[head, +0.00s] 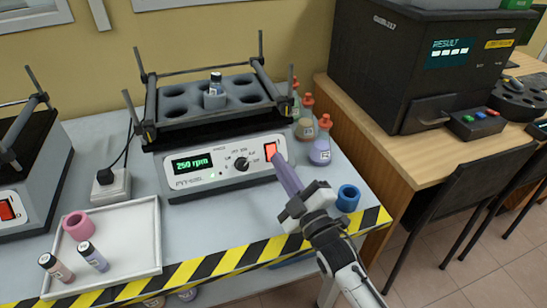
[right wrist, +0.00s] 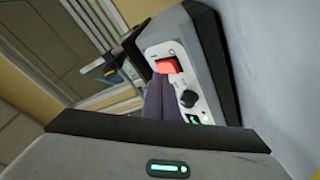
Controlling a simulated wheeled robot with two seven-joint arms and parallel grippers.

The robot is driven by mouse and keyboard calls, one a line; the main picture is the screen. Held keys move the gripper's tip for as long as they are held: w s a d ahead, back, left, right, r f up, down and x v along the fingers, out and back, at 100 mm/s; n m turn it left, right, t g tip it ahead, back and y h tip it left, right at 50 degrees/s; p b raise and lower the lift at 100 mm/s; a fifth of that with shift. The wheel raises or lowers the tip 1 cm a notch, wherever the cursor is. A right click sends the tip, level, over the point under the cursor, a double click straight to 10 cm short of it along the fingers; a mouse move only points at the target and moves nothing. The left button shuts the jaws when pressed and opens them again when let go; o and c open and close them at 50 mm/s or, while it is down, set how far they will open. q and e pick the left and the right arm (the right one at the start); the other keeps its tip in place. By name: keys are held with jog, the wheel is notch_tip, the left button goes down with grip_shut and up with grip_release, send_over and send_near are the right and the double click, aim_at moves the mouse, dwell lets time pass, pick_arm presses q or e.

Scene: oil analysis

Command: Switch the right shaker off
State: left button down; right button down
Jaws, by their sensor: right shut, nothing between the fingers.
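The right shaker (head: 225,165) stands on the bench, its green display (head: 192,163) reading 250 rpm. Its red-orange power switch (head: 270,151) is at the right end of the front panel and looks lit. A vial (head: 215,84) stands in its rack. My right gripper (head: 279,160) is shut and empty, its purple fingertips pointing at the panel just below the switch. In the right wrist view the fingertips (right wrist: 157,88) are close to the switch (right wrist: 167,66); whether they touch it I cannot tell. My left gripper is out of view.
A left shaker (head: 20,180) with a red switch shows at the left edge. A white tray (head: 150,235) holds two vials and a pink ring. A blue ring (head: 348,198) and several bottles (head: 320,148) stand at right. A black analyser (head: 400,75) is beyond.

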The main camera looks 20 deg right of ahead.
dwell(0.8)
jog(key=shift+w+f, duration=0.25)
jog(key=shift+w, duration=0.1)
jog(key=shift+w+f+b, duration=0.15)
jog(key=shift+w+b, duration=0.1)
jog(key=shift+b, duration=0.2)
dwell(0.3)
dwell(0.3)
jog(key=shift+s+r+p, duration=0.45)
jog(key=shift+s+p, duration=0.2)
jog(key=shift+p, duration=0.15)
jog(key=s+r+p, duration=0.1)
jog(key=s+p, duration=0.1)
jog(key=s+r+p, duration=0.1)
jog(key=s+p, duration=0.1)
jog(key=shift+r, duration=0.4)
